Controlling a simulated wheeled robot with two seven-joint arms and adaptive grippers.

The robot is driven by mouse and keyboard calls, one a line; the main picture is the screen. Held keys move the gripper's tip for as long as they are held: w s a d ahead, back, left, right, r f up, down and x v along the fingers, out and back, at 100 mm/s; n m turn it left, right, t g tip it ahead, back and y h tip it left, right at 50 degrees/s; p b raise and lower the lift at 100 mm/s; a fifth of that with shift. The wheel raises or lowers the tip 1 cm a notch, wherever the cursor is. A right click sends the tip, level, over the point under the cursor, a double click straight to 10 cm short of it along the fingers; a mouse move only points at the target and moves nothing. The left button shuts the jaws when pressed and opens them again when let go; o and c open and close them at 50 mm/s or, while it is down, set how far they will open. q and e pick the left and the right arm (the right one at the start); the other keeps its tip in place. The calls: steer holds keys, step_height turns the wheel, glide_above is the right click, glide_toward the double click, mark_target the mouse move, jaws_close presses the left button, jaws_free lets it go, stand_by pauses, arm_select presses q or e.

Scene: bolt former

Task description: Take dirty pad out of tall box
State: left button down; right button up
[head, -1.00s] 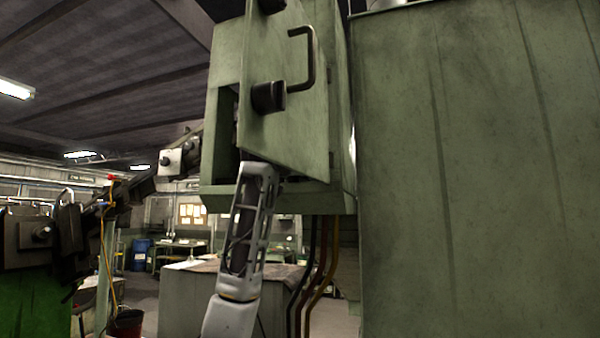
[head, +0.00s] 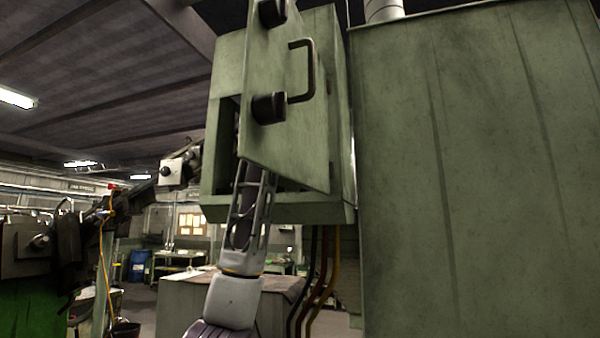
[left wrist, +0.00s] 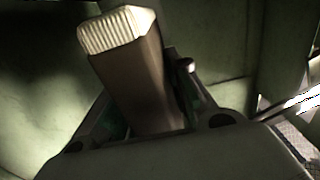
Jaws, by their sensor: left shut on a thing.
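The tall green box (head: 226,65) hangs at upper middle in the head view, its door (head: 285,140) standing open. My left gripper (left wrist: 143,112) reaches up from below in the head view, and its tips are hidden behind the door's lower edge. In the left wrist view it is shut on a long brown pad (left wrist: 130,70) with a pale, ribbed end, which stands up tilted between the fingers. The pad is hidden in the head view. Green walls surround it in the wrist view. My right gripper is not in view.
The door has a dark handle (head: 309,70) and black knobs (head: 268,107). A large green cabinet (head: 480,170) fills the right side. Cables (head: 325,270) hang under the box. A low bench (head: 190,300) stands behind my left arm.

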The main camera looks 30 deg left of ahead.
arm_select(q)
steer(key=shift+r, duration=5.95)
steer(key=shift+r, duration=0.1)
